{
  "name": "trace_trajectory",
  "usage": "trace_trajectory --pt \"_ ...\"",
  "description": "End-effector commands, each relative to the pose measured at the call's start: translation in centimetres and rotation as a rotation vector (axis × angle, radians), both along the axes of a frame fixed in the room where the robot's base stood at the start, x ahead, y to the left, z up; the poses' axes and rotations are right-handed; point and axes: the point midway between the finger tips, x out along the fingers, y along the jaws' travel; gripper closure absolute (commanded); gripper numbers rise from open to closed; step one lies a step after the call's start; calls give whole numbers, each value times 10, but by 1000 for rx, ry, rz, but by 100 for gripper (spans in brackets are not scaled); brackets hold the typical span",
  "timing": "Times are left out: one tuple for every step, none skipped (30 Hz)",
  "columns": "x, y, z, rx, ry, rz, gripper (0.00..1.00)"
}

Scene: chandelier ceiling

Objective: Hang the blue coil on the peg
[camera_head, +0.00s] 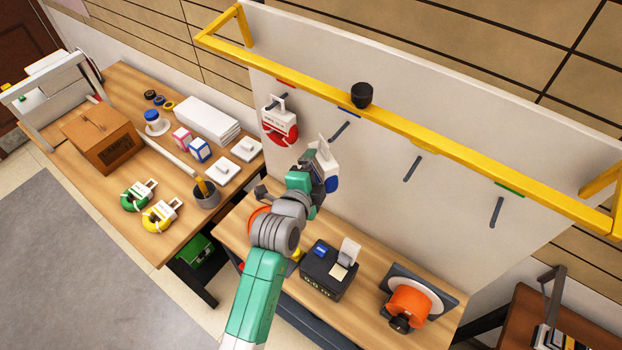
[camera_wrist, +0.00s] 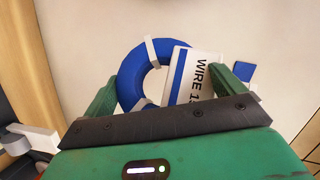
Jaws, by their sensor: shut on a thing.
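The blue coil (camera_wrist: 130,72) shows in the wrist view as a ring with white ties and a white "WIRE" tag (camera_wrist: 196,78). My gripper (camera_wrist: 168,88) is shut on it, with green fingers on both sides. In the head view my gripper (camera_head: 318,172) is in front of the white board, and only a little of the coil (camera_head: 331,184) shows. The peg (camera_head: 340,131) under the blue mark (camera_head: 349,112) is bare, above and right of my gripper. The coil is apart from this peg. The grip contact is partly hidden.
A red coil (camera_head: 281,128) hangs on the left peg. Two bare pegs (camera_head: 412,168) (camera_head: 496,212) stand to the right. A yellow rail (camera_head: 430,125) runs along the board's top.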

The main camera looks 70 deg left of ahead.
Motion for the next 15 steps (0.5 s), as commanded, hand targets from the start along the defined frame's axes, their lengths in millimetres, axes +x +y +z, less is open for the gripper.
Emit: trace_trajectory --pt "4 2 -1 2 -2 0 38" --pt "5 3 -1 2 -2 0 38" --pt "8 5 -1 2 -2 0 38" --pt "10 6 -1 2 -2 0 38" --pt "11 7 -1 2 -2 0 38" --pt "14 9 -1 2 -3 -1 38" --pt "16 10 -1 2 -3 -1 38" --pt "18 11 -2 2 -2 -1 38" --pt "20 13 -2 2 -2 -1 38" --pt "21 14 -2 2 -2 -1 38" --pt "23 15 -2 2 -3 -1 38" --pt "26 17 -2 2 -3 -1 38" --pt "28 18 -2 2 -2 0 38" --pt "29 19 -2 2 -2 0 38" --pt "32 21 -2 2 -2 0 38"
